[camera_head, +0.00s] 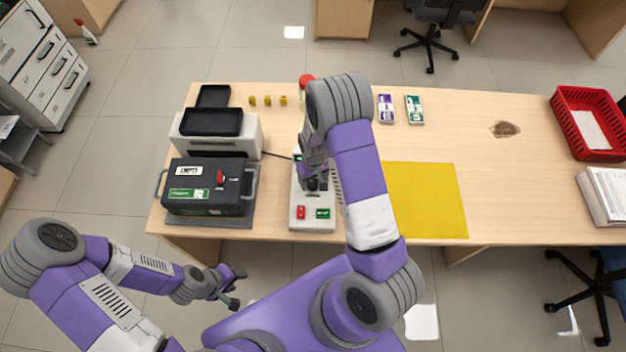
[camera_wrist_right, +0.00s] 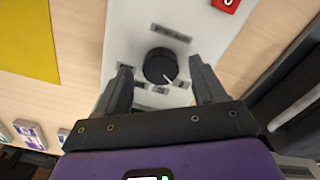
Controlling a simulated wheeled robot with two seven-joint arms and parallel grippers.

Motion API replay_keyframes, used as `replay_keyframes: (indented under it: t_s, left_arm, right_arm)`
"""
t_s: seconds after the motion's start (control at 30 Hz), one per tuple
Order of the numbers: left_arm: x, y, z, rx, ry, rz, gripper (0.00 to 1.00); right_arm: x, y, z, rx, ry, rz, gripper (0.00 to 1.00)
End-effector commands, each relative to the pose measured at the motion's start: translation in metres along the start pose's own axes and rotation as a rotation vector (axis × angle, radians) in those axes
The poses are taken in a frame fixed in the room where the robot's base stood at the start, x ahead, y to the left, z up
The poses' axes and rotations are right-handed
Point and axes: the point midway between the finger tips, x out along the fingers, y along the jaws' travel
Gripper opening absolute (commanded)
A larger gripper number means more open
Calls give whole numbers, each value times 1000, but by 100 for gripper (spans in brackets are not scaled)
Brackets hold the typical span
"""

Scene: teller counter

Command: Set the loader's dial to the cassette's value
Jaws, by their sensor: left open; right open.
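The loader (camera_head: 312,221) is a pale panel on the counter, with a red button and a green display at its near end. In the head view my right arm hides the dial. The black cassette (camera_head: 208,187), with a label reading "EMPTY", a green label and a red switch, sits at the left. My left gripper (camera_head: 236,288) is open and empty, off the counter's front edge.
A grey machine with black trays (camera_head: 212,122) stands behind the cassette. A yellow mat (camera_head: 430,200) lies right of the loader. Banknote bundles (camera_head: 414,109) lie behind it. A red basket (camera_head: 562,118) and papers (camera_head: 605,195) are at the right.

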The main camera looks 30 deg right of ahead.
Motion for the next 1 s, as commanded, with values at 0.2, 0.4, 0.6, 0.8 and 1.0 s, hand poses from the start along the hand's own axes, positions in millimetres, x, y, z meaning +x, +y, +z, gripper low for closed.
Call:
replay_keyframes:
  t_s: [0.2,0.4,0.6,0.8,1.0]
  left_arm:
    - [1,0,0,0,1,0,44]
    - [1,0,0,0,1,0,44]
    - [1,0,-1,0,1,0,44]
    - [1,0,0,0,1,0,44]
    - [2,0,0,0,1,0,44]
  right_arm:
    - [13,0,0,0,0,-1,70]
    - [13,0,0,0,1,-1,70]
    - [13,0,0,0,1,0,42]
    - [13,0,0,0,1,0,13]
    - [13,0,0,17,1,0,14]
